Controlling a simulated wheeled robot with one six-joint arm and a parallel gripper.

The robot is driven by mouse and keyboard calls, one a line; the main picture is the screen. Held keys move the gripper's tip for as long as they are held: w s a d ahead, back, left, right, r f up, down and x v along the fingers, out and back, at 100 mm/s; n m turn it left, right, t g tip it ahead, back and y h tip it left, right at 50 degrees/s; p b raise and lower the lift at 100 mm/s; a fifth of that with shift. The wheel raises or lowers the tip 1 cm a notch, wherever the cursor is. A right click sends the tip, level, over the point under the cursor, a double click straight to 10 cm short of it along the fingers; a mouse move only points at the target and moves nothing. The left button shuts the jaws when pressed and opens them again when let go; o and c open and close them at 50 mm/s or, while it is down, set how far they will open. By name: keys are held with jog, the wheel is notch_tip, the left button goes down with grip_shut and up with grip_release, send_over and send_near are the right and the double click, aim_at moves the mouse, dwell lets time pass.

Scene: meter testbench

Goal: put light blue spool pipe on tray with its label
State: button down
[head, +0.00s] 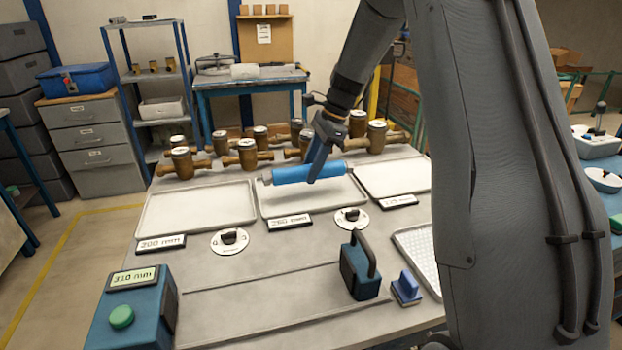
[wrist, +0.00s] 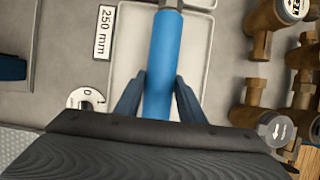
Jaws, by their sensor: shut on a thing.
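The light blue spool pipe (head: 291,174) is a smooth cylinder with grey metal ends. My gripper (head: 318,172) is shut on its middle, one finger on each side, and the pipe (wrist: 166,55) runs lengthwise between the fingers (wrist: 157,98) in the wrist view. The pipe is over the rear part of the middle tray (head: 283,208); I cannot tell whether it touches the tray. The label (wrist: 105,32) in front of this tray reads 250 mm. The left tray (head: 160,221) is empty, and its label (head: 161,244) reads 200 mm. The right tray (head: 418,180) is empty; its label (head: 398,202) is hard to read.
Several brass meters (head: 247,154) stand behind the trays. Two round discs with dark knobs (head: 230,240) lie in front. A teal box (head: 134,311) displays 310 mm. A dark teal handled block (head: 360,268) and a blue stamp-like piece (head: 406,290) stand at the front right.

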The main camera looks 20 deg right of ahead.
jog(key=shift+f+p, duration=0.35)
jog(key=shift+f, duration=1.4)
jog(key=shift+f, duration=0.1)
jog(key=c, duration=1.2)
grip_release()
jog(key=b+v, duration=0.2)
jog(key=v, duration=1)
jog(key=shift+b, duration=0.4)
